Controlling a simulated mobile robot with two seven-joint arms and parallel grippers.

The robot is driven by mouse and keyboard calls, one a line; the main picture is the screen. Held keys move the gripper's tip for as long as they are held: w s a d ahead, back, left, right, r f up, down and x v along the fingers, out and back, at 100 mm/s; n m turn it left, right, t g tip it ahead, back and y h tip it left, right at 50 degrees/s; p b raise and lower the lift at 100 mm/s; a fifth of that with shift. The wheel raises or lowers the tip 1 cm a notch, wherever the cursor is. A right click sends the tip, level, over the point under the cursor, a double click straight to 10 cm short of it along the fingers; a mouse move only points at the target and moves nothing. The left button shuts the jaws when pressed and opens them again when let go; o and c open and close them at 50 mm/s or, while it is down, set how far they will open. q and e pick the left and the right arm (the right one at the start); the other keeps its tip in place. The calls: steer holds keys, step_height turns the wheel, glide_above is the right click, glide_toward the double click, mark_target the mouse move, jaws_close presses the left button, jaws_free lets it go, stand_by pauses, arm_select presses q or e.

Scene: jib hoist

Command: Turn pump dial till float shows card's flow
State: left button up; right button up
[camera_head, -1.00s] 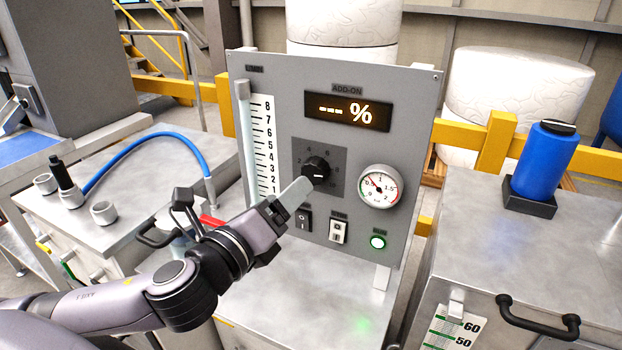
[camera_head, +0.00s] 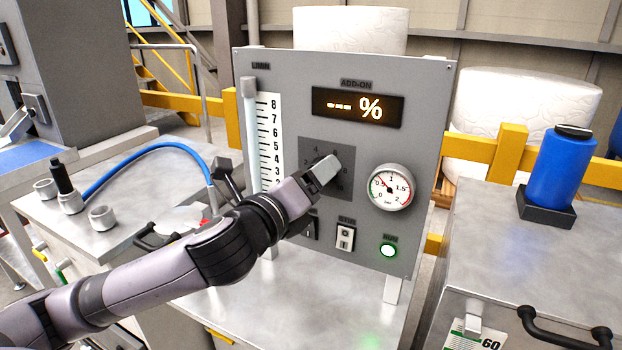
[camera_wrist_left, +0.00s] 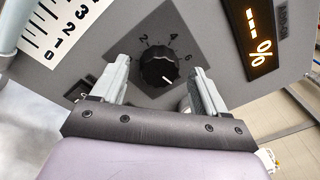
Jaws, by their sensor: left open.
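The black pump dial (camera_wrist_left: 159,73) sits on a dark square plate with a number scale, and its white mark points to the lower right in the left wrist view. My left gripper (camera_wrist_left: 160,82) is open, its two fingers on either side of the dial; I cannot tell whether they touch it. In the head view my left gripper (camera_head: 325,172) covers most of the dial. The flow tube with its scale (camera_head: 266,140) stands at the panel's left; I cannot make out the float. The display (camera_head: 357,107) reads "--- %". No card with a flow value is readable. My right gripper is not in view.
A pressure gauge (camera_head: 391,188) is right of the dial. A blue container (camera_head: 556,165) stands on the right-hand cabinet, and a blue hose (camera_head: 150,152) arcs at left.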

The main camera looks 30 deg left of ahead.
arm_select(q)
steer(key=shift+w, duration=0.15)
steer(key=shift+c, duration=0.3)
steer(key=c, duration=1)
steer(key=shift+f+n, duration=0.1)
steer(key=shift+n, duration=0.2)
steer(key=shift+d+f+n+t+y+p, duration=0.2)
steer(key=shift+n+p, duration=0.25)
steer(key=shift+n, duration=2.4)
steer(key=shift+a+r+n+t+y+p, duration=0.15)
steer(key=shift+n+y+p, duration=0.2)
steer(key=shift+n, duration=2.45)
steer(key=shift+d+f+n+t+y+p, duration=0.15)
steer(key=shift+n+p, duration=0.35)
steer(key=shift+n, duration=2.35)
steer(key=shift+a+f, duration=0.1)
